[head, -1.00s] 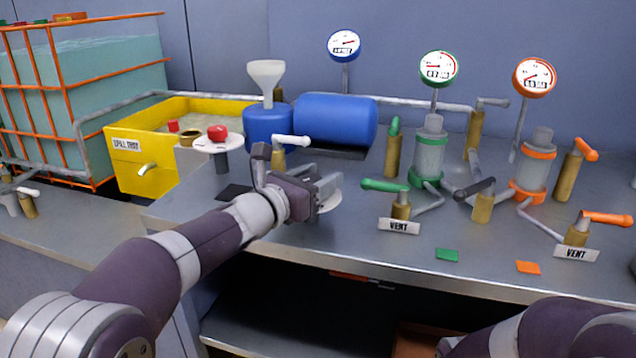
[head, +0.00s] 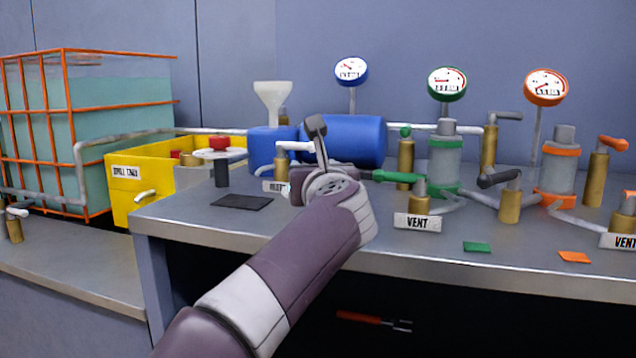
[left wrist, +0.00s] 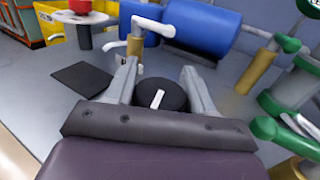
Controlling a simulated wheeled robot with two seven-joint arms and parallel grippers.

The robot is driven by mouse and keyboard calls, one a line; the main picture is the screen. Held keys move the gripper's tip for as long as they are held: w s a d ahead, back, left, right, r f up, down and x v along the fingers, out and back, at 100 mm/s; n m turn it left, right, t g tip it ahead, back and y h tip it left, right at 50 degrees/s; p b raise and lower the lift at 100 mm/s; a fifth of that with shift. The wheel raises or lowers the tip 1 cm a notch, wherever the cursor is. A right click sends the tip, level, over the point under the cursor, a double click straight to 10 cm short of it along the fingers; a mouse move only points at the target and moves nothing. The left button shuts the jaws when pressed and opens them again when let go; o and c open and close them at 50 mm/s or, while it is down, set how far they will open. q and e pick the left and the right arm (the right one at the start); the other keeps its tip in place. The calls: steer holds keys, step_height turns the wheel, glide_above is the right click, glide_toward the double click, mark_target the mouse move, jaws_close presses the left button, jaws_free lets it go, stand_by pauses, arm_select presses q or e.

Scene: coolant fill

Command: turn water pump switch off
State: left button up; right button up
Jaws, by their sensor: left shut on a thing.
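The water pump switch looks to be the round black knob (left wrist: 172,92) with a short white mark, in the middle of the left wrist view. The mark points away from the wrist, tilted slightly right. My left gripper (left wrist: 160,82) has its two grey fingers on either side of this knob and is shut on it. In the head view my left wrist hides the knob and the fingertips. My right gripper is not in view.
A white-handled brass valve (head: 283,165) stands just behind my left gripper, with a blue tank (head: 345,140) beyond. A green-handled valve (head: 419,190) is close on the right. A red button (head: 219,142) and black mat (head: 242,202) are to the left.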

arm_select(q)
steer(key=n+g+y+p, duration=0.1)
steer(key=y, duration=0.1)
steer(key=n+y+p, duration=0.2)
steer(key=n+g+y+p, duration=0.1)
steer(key=y+p, duration=0.1)
steer(key=shift+s+a+r+n+g+y, duration=0.1)
steer(key=shift+a+r+n+g+y, duration=0.2)
steer(key=shift+a+y, duration=0.1)
steer(key=shift+s+a+f+n+g+y+p, duration=0.1)
steer(key=shift+f+n+g+y+p, duration=0.1)
steer(key=shift+n+g+y+p, duration=0.6)
steer(key=o, duration=1)
steer(key=shift+f, duration=0.1)
